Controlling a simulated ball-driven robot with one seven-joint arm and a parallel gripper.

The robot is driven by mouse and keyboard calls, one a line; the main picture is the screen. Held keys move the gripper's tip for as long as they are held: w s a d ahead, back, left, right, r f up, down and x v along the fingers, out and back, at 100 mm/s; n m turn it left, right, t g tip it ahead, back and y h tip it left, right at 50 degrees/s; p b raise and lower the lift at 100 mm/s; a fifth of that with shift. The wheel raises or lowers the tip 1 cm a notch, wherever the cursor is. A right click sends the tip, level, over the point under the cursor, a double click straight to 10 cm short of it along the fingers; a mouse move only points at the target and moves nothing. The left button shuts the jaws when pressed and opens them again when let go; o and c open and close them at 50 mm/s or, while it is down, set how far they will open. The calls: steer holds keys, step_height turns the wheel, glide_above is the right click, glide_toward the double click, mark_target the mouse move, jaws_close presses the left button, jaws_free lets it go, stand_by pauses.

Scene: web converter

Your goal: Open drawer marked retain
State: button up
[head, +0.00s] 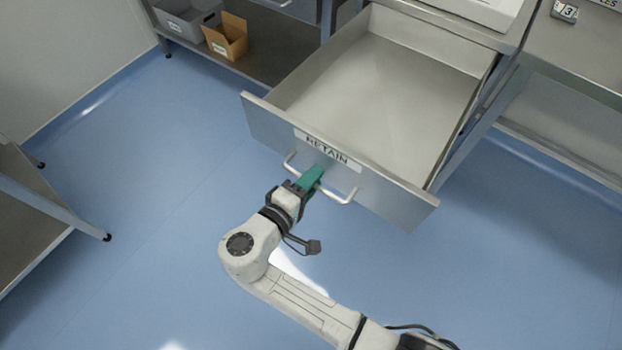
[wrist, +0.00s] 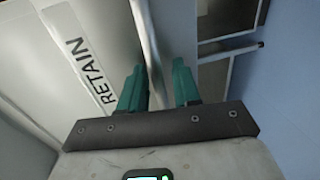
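The drawer marked RETAIN (head: 375,100) is pulled well out from under the bench, and its grey inside is empty. Its front carries the RETAIN label (head: 327,147) and a pale bar handle (head: 338,197). The label also shows in the wrist view (wrist: 90,72), left of the handle bar (wrist: 151,50). My gripper (head: 313,178) is at the left part of the handle. In the wrist view its two green fingers (wrist: 158,72) stand apart, one on each side of the bar. A gap shows between the bar and the right finger; the left finger looks close to the bar.
A grey bin (head: 185,22) and a cardboard box (head: 228,38) stand on a low shelf at the upper left. Another bench (head: 590,60) is at the right and a table (head: 30,215) at the far left. Blue floor around the arm is clear.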

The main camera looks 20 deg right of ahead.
steer(key=v, duration=1)
steer(key=shift+s+a+b, duration=0.2)
steer(key=shift+a+b, duration=0.15)
stand_by(0.3)
